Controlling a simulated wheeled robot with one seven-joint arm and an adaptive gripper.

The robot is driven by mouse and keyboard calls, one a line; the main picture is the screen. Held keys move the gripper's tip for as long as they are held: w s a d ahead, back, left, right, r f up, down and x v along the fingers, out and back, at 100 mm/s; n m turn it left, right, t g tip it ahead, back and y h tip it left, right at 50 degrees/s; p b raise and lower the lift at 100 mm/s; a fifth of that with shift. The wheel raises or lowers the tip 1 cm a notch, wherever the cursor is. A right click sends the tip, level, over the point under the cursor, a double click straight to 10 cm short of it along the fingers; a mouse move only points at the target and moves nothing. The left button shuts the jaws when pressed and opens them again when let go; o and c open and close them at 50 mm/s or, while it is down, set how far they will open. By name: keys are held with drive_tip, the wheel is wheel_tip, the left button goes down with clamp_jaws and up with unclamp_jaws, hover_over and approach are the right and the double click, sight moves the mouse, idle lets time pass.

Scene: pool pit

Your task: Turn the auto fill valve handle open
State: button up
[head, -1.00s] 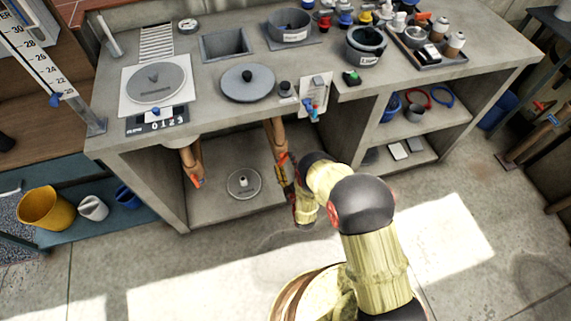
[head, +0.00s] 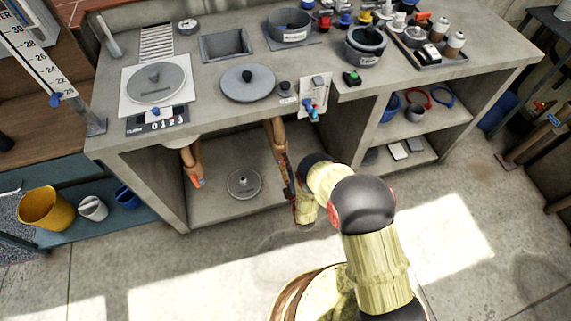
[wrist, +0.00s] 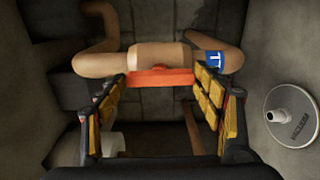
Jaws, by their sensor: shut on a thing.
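The wrist view shows a tan pipe (wrist: 158,56) running across the picture, with an orange valve handle (wrist: 160,77) lying along it. A blue tag with a white mark (wrist: 209,57) sits on the pipe to the right. My gripper (wrist: 162,80) has its yellow-padded fingers at both ends of the orange handle and is shut on it. In the head view my gripper (head: 283,168) is below the counter, at the right-hand tan pipe (head: 278,133). The handle there is largely hidden by the gripper.
Another tan pipe with an orange and blue end (head: 197,180) hangs to the left. A grey round lid (head: 243,184) lies on the lower shelf, also in the wrist view (wrist: 293,116). The concrete counter (head: 225,108) overhangs the gripper, and side walls flank the bay.

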idle(0.3)
drive_tip(key=o, duration=1.1)
drive_tip(key=shift+o, duration=0.2)
drive_tip(key=v, duration=1.2)
